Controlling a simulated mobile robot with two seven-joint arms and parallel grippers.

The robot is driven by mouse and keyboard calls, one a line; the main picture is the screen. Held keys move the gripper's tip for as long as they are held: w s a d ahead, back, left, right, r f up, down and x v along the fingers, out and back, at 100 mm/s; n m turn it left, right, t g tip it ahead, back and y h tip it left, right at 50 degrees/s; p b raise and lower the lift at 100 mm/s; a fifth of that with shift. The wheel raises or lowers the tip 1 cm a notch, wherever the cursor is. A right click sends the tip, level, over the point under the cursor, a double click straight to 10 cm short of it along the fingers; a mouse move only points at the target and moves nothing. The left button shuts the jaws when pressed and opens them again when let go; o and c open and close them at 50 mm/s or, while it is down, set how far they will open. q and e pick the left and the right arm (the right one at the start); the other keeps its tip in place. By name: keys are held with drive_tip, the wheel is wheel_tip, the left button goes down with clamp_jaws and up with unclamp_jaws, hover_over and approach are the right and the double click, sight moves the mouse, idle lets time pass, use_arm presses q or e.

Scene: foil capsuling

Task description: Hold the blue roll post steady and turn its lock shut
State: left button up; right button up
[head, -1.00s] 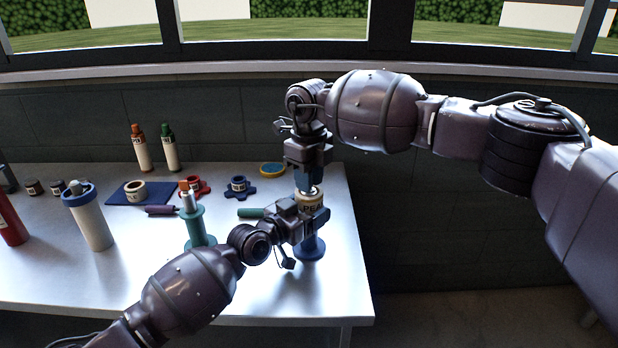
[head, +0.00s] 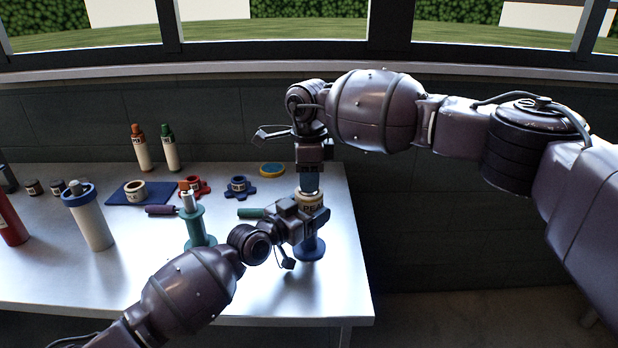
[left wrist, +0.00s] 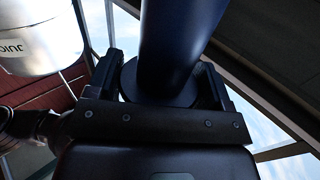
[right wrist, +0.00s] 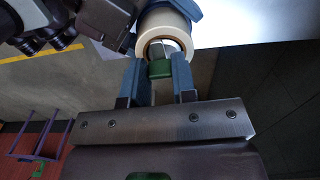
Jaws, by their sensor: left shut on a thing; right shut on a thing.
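The blue roll post (head: 309,249) stands upright near the table's right end, with a cream roll (head: 311,200) around its upper part. My left gripper (head: 314,222) is shut on the post below the roll. In the left wrist view the dark blue post (left wrist: 180,40) passes between its fingers. My right gripper (head: 309,184) points down from above. In the right wrist view its fingers (right wrist: 160,75) are shut on a small green-and-metal lock (right wrist: 160,68) at the post's top, inside the roll's ring (right wrist: 166,22). The head view hides the lock behind the fingers.
A teal post (head: 197,228) stands to the left, with a green-handled tool (head: 251,213) between. The front table is clear.

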idle(0.3)
drive_tip(key=o, duration=0.9)
wheel_tip(320, 180, up, 12)
drive_tip(key=shift+r, duration=0.1)
idle(0.5)
use_arm(q)
drive_tip(key=o, duration=1.2)
